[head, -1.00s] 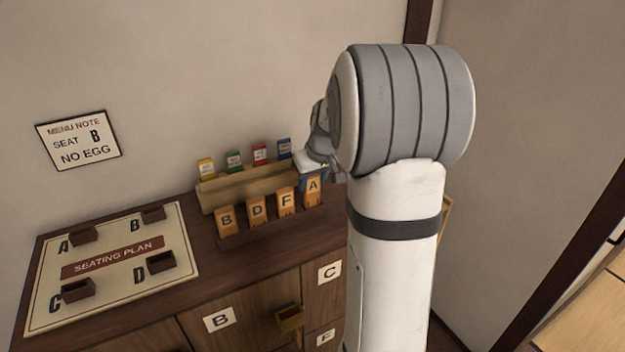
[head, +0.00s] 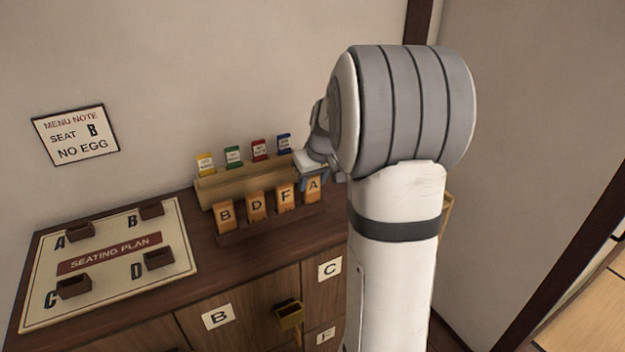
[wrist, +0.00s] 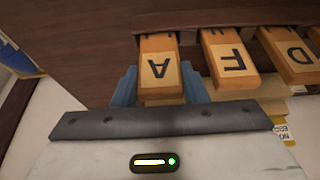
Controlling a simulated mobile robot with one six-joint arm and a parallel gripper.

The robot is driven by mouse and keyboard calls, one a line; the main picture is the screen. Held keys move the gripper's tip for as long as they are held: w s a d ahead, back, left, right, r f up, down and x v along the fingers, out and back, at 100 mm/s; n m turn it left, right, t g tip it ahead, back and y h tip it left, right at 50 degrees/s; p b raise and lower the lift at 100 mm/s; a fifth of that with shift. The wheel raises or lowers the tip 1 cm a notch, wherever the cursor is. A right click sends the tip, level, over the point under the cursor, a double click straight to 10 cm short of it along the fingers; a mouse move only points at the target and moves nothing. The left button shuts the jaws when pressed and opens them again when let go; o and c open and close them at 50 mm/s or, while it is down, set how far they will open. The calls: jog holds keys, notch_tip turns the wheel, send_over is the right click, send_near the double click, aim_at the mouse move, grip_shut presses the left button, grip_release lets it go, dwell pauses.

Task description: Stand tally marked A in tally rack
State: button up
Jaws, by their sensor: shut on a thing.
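The tally marked A (head: 313,188) is an orange wooden block with a black letter on a paler face. It is upright at the right end of the tally rack (head: 262,230), beside the F tally (head: 285,195). My gripper (head: 313,176) is shut on its upper part from above. In the wrist view, the blue fingers (wrist: 160,88) lie on both sides of the A tally (wrist: 158,70). Its lower end meets the rack (wrist: 215,18) edge there; I cannot tell how deep it sits.
The D (head: 256,206) and B (head: 224,215) tallies stand left of F. A wooden holder (head: 235,188) with several coloured cards is behind. The seating plan board (head: 182,255) lies at left on the cabinet top. The wall is close behind.

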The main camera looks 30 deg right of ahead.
jog(key=o, duration=1.1)
jog(key=shift+c, duration=0.2)
jog(key=shift+o, duration=0.4)
jog(key=o, duration=0.5)
jog(key=shift+o, duration=0.2)
jog(key=shift+r, duration=0.1)
jog(key=shift+r+p, duration=2.15)
jog(key=shift+r, duration=1.3)
